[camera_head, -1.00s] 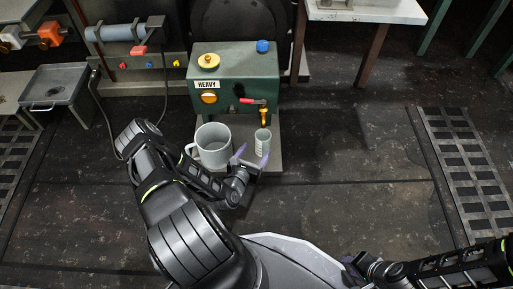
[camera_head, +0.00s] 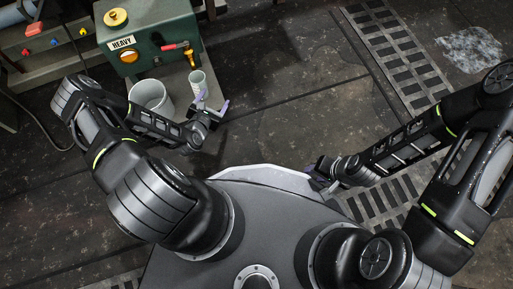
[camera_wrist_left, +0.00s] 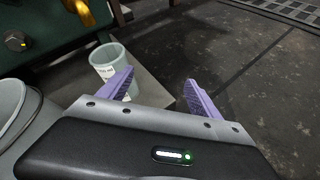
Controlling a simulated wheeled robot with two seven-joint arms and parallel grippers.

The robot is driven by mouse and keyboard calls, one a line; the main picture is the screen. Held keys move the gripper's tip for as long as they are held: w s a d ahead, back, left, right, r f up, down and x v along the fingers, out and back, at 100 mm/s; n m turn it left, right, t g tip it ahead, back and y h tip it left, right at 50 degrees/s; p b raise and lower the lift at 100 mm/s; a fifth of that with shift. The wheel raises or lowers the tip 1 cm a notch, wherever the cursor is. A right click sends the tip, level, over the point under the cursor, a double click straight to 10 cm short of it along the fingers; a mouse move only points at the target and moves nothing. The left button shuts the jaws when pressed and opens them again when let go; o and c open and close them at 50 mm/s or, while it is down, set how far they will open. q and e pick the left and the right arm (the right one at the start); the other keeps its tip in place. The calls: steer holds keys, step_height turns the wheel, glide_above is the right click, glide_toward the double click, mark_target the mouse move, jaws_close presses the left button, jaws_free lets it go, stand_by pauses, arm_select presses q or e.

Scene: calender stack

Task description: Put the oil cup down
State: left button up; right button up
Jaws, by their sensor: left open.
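The oil cup (camera_head: 199,78), a small pale grey-green cup with a printed label, stands upright on the grey ledge under the tap of the green machine. In the left wrist view the cup (camera_wrist_left: 108,60) is behind the left-hand purple finger, which hides part of its lower side. My left gripper (camera_head: 213,104) is open and empty, just in front and to the right of the cup. Its fingers (camera_wrist_left: 160,92) are spread with bare ledge and floor between them. My right gripper (camera_head: 316,170) is low at the centre right; its jaws are too small to read.
The green machine (camera_head: 150,45) labelled HEAVY, with a red-handled brass tap (camera_head: 189,57), is behind. The floor (camera_head: 290,100) to the right is clear.

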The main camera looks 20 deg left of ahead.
arm_select(q)
steer(key=s+d+m+g+h, duration=0.2)
steer(key=d+m+g+h, duration=0.1)
steer(key=d+m, duration=0.65)
steer(key=s+d+r+m+g, duration=0.2)
steer(key=s+d+m+g, duration=0.2)
steer(key=s+d+m, duration=0.2)
steer(key=s+d+r+m+g+h, duration=0.1)
steer(key=s+d+m+g, duration=0.3)
steer(key=m, duration=1.1)
steer(key=s+d+r, duration=0.1)
steer(key=s+d, duration=0.2)
steer(key=s, duration=0.3)
